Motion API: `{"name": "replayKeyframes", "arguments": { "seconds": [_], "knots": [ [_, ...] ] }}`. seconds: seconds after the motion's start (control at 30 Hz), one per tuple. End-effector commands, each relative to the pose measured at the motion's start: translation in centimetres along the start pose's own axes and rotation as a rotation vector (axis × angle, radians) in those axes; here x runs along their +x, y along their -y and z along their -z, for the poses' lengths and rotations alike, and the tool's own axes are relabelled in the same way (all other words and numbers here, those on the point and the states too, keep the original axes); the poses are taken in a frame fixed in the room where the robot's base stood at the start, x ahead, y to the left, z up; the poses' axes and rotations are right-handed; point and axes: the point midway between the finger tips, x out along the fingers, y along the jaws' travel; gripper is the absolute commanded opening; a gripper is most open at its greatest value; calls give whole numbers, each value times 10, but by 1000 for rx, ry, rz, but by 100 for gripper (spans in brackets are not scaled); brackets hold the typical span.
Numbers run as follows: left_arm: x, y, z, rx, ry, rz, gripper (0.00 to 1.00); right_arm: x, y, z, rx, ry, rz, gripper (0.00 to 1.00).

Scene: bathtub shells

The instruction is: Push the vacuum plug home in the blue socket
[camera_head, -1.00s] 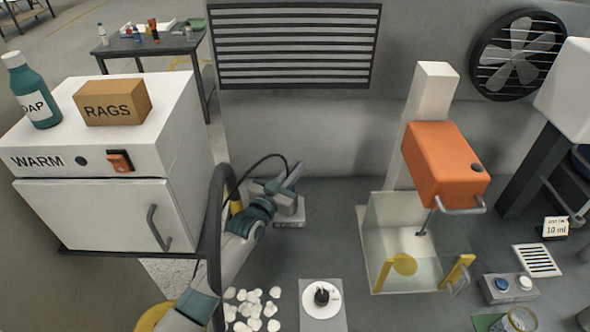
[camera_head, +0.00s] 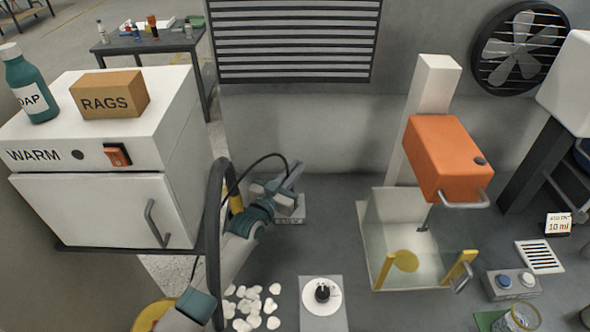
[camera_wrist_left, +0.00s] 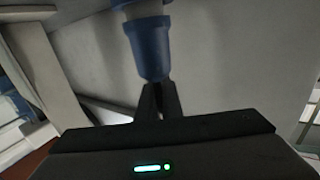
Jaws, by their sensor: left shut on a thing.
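My left gripper (camera_head: 292,180) reaches in from the lower left to a low spot at the wall, beside a small grey block (camera_head: 290,221). In the left wrist view its dark fingers (camera_wrist_left: 158,88) are close together at the end of a blue cylindrical part (camera_wrist_left: 151,48) with a pale section above it. I cannot tell whether this part is the plug or the socket. The held piece is mostly hidden between the fingers, and how deep the plug sits does not show. A dark hose (camera_head: 250,167) arches to the gripper. My right gripper is not in view.
A white WARM cabinet (camera_head: 90,210) stands close on the left of my arm. A clear-walled box (camera_head: 385,240) under an orange head (camera_head: 446,155) stands to the right.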

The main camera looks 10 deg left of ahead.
Motion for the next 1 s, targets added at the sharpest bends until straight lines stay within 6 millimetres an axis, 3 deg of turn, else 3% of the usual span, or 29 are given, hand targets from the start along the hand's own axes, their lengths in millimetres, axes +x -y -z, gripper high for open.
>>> {"name": "replayKeyframes", "arguments": {
  "seconds": [0.5, 0.53, 0.6, 1.0],
  "knots": [
    [0, 0, -12, 0, 3, 0, 0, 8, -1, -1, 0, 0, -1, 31],
    [0, 0, -11, 0, 3, 0, 13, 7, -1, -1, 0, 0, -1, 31],
    [0, 0, -11, 0, 3, 0, 28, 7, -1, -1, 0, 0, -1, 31],
    [-2, 0, -10, 0, 1, 0, 28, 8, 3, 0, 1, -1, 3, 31]
  ]
}}
